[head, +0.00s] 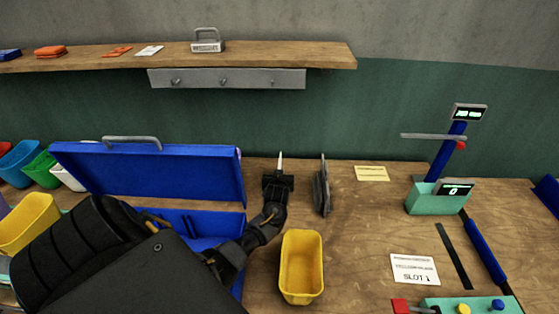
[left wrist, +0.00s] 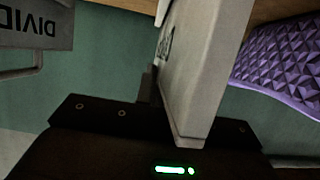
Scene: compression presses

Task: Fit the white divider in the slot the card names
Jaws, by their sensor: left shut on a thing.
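My left gripper (head: 280,178) is shut on the white divider (head: 281,160), a thin upright plate standing up from the jaws, to the right of the open blue case (head: 245,205). In the left wrist view the divider (left wrist: 205,65) is a pale plate rising from between the jaws, with a small dark marking on its face. The case's lid is raised; its interior is partly hidden by my left arm, so the slots are not clear. The white card (head: 413,270) lies on the bench at the right; its large line reads "SLOT 1". My right gripper is not in view.
A yellow bin (head: 301,266) stands just right of my left forearm. A dark grey upright object (head: 322,188) stands close right of the gripper. A teal scale-like device (head: 424,203) stands farther right. A wooden shelf (head: 110,64) holds a grey handled block (head: 207,44).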

